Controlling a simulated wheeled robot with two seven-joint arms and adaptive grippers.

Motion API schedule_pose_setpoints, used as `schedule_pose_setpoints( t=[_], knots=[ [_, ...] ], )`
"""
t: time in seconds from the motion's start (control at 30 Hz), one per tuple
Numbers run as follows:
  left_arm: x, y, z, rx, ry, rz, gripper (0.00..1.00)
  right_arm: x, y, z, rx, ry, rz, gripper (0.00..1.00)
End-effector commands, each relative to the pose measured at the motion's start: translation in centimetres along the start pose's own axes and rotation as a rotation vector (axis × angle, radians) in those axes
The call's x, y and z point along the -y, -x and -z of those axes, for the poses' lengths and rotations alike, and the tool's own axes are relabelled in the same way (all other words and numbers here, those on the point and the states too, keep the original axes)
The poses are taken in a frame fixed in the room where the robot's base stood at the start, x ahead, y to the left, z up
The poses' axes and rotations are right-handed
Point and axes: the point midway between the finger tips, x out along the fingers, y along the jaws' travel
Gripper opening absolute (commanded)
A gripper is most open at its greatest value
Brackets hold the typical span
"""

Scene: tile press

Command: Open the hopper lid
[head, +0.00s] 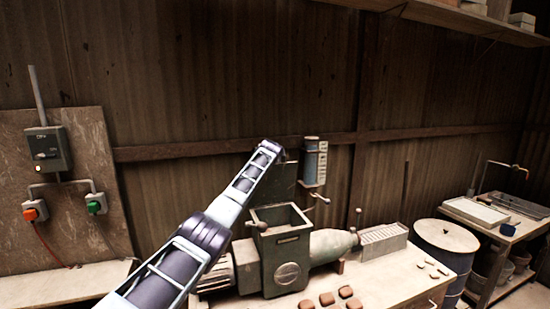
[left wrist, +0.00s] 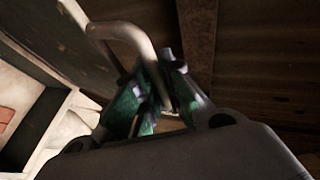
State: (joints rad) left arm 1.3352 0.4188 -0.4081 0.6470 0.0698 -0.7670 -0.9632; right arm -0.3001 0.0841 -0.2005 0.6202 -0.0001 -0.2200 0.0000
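The green-grey hopper (head: 288,239) sits on the press, and its top opening shows. The hopper lid (head: 284,182) stands up at the hopper's back edge, raised and partly behind my left arm. In the left wrist view a grey panel (left wrist: 55,45), seemingly the lid, is at upper left. A bent metal handle (left wrist: 125,34) runs between the green fingers of my left gripper (left wrist: 160,88). The fingers look closed about this handle, with some blur. In the head view my left arm reaches the lid's upper part, and its fingertips are hidden. My right gripper is not in view.
A blue-and-white cylinder (head: 314,163) hangs on the wall just right of the lid. Brown tiles (head: 327,299) lie on the press table (head: 385,285). A drum (head: 446,250) stands at right. A switch box (head: 47,149) is on the left board.

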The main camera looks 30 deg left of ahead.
Motion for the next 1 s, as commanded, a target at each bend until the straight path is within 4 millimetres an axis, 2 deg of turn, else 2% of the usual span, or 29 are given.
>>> schedule_pose_setpoints(
  t=[0.03,0.17,0.67,1.0],
  knots=[
    [0.1,0.1,0.0,0.000,-0.003,0.002,0.15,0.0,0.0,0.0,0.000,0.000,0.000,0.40],
    [0.1,0.0,0.0,0.000,-0.002,0.002,0.31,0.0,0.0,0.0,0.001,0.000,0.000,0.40],
    [0.1,0.1,0.0,0.000,-0.001,0.002,0.32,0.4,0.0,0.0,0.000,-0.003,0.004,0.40],
    [0.2,1.0,-0.1,0.001,0.000,0.003,0.32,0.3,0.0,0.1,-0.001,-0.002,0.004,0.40]
  ],
)
